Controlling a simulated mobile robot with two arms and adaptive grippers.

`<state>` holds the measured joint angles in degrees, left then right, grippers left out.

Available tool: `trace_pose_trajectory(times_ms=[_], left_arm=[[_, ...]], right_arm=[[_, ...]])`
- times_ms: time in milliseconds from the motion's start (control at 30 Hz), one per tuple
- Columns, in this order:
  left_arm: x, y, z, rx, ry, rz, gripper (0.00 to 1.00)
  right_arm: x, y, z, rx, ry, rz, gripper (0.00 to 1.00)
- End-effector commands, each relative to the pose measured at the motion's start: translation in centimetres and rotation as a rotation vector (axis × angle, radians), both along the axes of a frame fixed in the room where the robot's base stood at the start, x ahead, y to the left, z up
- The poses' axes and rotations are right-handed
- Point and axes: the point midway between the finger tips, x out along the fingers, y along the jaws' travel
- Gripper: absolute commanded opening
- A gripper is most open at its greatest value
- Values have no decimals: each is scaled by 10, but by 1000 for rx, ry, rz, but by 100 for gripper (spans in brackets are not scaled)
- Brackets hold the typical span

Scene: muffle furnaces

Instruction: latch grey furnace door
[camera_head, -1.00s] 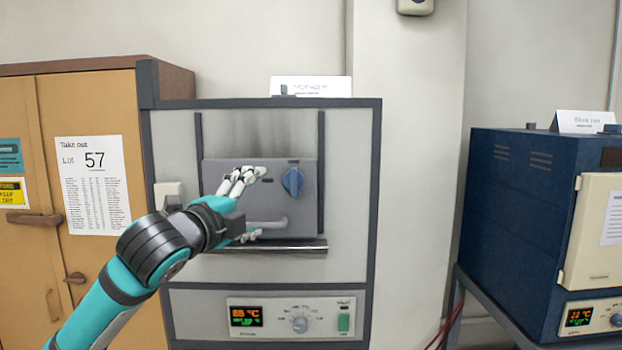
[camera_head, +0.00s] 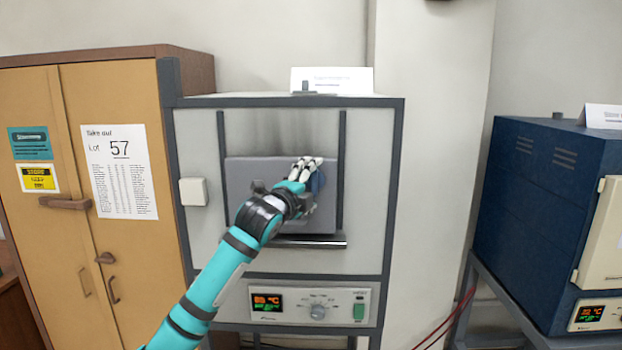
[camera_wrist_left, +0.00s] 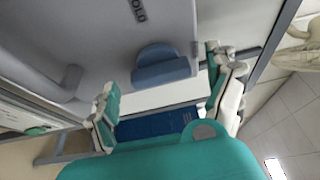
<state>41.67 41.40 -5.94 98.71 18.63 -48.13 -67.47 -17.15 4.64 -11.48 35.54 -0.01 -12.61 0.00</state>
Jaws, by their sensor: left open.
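The grey furnace door (camera_head: 255,188) is down over the front of the grey furnace, between two dark vertical rails. Its round blue latch knob (camera_head: 318,181) is near the door's right side, mostly hidden behind my left gripper (camera_head: 306,171). In the left wrist view the blue knob (camera_wrist_left: 160,66) stands out from the door (camera_wrist_left: 85,30) just ahead of my open left gripper (camera_wrist_left: 165,95), lying roughly between the two fingers. I cannot tell whether a finger touches it. My right gripper is not in view.
A wooden cabinet (camera_head: 100,260) stands left. A blue furnace (camera_head: 535,190) stands right, with bare wall (camera_head: 430,180) between.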

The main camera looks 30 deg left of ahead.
Motion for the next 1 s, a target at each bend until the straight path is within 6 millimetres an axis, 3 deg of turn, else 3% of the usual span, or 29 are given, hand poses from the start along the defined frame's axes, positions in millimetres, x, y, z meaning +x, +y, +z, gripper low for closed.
trace_pose_trajectory(times_ms=[300,733,1000], left_arm=[[3,0,-1,0,0,-1,87],[2,0,-1,0,0,0,31],[2,0,-3,-26,-15,0,31]], right_arm=[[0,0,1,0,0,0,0],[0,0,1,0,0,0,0],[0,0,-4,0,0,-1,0]])
